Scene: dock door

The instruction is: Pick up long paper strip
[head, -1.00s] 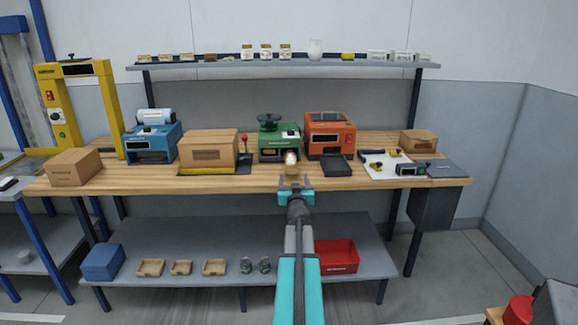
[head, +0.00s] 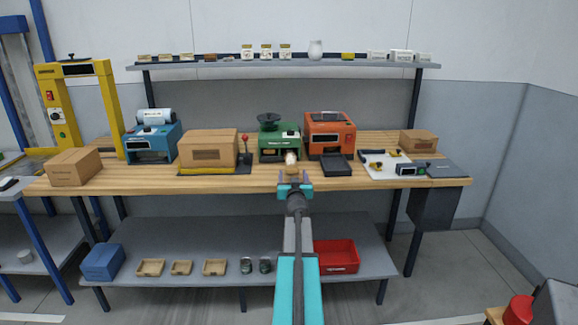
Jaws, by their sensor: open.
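My gripper (head: 294,177) is open at the front edge of the wooden workbench (head: 235,183), in front of the green machine (head: 279,141). A small cream and brown item (head: 291,158) shows just beyond and between its fingertips. It is too small to tell whether this is the long paper strip or whether a finger touches it. I cannot make out a long paper strip for certain anywhere else. My arm hides part of the bench edge and lower shelf.
An orange machine (head: 329,134) stands right of the green one. A cardboard box (head: 208,148) and a red-knobbed lever (head: 245,150) stand to the left. A lower shelf (head: 200,236) holds small trays and a red bin (head: 337,256). The bench front between box and gripper is mostly clear.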

